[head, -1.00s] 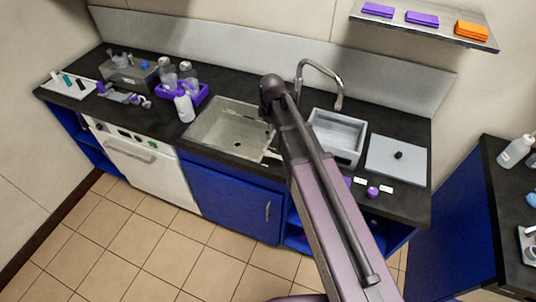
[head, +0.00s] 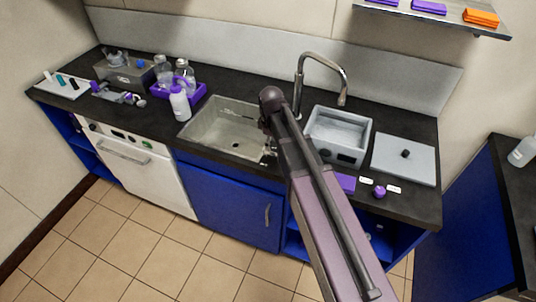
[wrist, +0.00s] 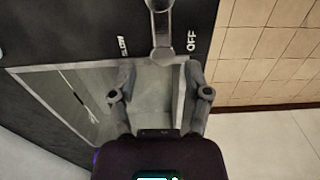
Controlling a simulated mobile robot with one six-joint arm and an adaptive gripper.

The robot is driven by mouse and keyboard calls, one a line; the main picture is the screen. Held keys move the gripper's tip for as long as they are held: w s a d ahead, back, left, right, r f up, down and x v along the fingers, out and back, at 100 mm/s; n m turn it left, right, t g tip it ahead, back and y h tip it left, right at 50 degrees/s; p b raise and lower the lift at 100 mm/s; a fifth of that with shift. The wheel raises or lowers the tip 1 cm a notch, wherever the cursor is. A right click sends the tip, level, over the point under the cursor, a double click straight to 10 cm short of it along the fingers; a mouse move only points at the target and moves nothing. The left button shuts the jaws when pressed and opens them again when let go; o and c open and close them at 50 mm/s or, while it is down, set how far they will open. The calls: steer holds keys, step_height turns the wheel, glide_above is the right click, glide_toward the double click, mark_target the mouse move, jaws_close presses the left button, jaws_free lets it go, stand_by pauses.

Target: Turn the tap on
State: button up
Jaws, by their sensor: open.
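The tap's curved metal spout (head: 322,62) rises behind the counter in the head view, between the sink and a grey basin. In the wrist view a metal lever (wrist: 162,28) reaches down from the top edge, its rounded end just ahead of my gripper (wrist: 160,69). The word SLOW is printed left of the lever and OFF right of it, close to its end. My gripper is open, with its fingers apart on either side, and nothing is held. I cannot tell whether it touches the lever. In the head view my arm hides most of the gripper.
The steel sink (head: 190,130) lies left of my arm, and the grey water basin (head: 365,140) right of it. A grey lid (head: 420,160) and a purple knob-like object (head: 379,192) lie further right. A purple tray (head: 203,91) holds bottles. The tiled floor is clear.

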mark_target(271, 152)
steer(key=shift+f+b, duration=1.75)
steer(key=shift+f, duration=0.3)
